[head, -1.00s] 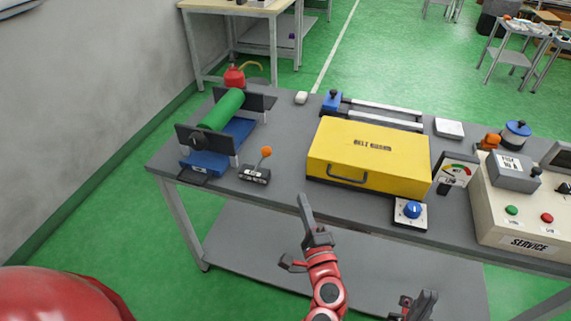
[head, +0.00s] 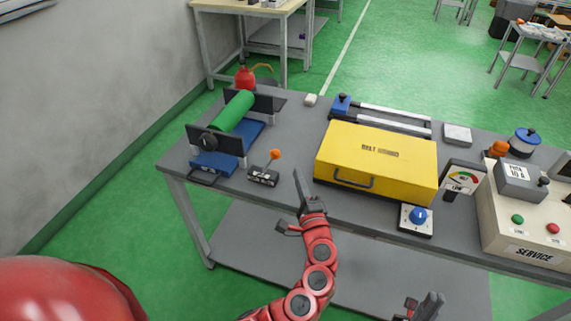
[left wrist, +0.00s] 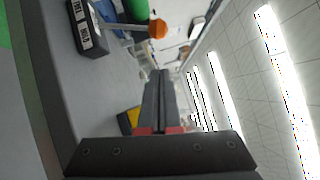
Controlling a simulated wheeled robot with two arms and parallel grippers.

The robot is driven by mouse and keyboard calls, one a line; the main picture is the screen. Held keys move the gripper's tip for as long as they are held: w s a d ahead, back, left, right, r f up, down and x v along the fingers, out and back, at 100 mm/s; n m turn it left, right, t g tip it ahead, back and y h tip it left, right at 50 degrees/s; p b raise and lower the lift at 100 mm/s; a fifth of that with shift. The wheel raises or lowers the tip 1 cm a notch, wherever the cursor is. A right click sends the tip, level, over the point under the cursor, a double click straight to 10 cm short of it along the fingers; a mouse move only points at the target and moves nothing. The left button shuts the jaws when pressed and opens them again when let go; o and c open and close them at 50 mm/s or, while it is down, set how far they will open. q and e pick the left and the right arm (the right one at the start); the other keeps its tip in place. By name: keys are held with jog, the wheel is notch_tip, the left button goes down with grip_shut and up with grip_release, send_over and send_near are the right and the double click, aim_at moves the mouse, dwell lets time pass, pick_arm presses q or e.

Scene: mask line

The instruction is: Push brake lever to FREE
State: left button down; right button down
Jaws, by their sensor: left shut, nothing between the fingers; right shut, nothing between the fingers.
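The brake lever has an orange ball knob (head: 274,154) on a thin metal rod, rising from a small dark base (head: 263,177) with a white label at the table's front edge. In the head view the rod leans slightly right. My left gripper (head: 298,178) is shut and empty, to the right of the lever and apart from it. In the left wrist view, the knob (left wrist: 158,29) and labelled base (left wrist: 88,28) show beyond and left of the shut fingers (left wrist: 157,80). My right gripper (head: 424,304) is shut and empty, low in front of the table.
A green roller (head: 234,111) on a blue frame stands left of the lever. A yellow belt guard box (head: 390,153) stands to the right. Bare grey tabletop surrounds the lever base.

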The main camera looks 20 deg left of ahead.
aim_at(270, 162)
pick_arm(q)
jog(key=shift+w+a+r+p, duration=0.2)
jog(key=shift+w+a, duration=0.1)
jog(key=shift+a, duration=0.4)
jog(key=shift+w+a+r+p, duration=0.15)
jog(key=shift+w+a+p, duration=0.1)
jog(key=shift+a, duration=0.5)
jog(key=shift+w+a+r+p, duration=0.2)
jog(key=shift+w+a, duration=0.1)
jog(key=shift+a, duration=0.4)
jog(key=shift+r, duration=0.1)
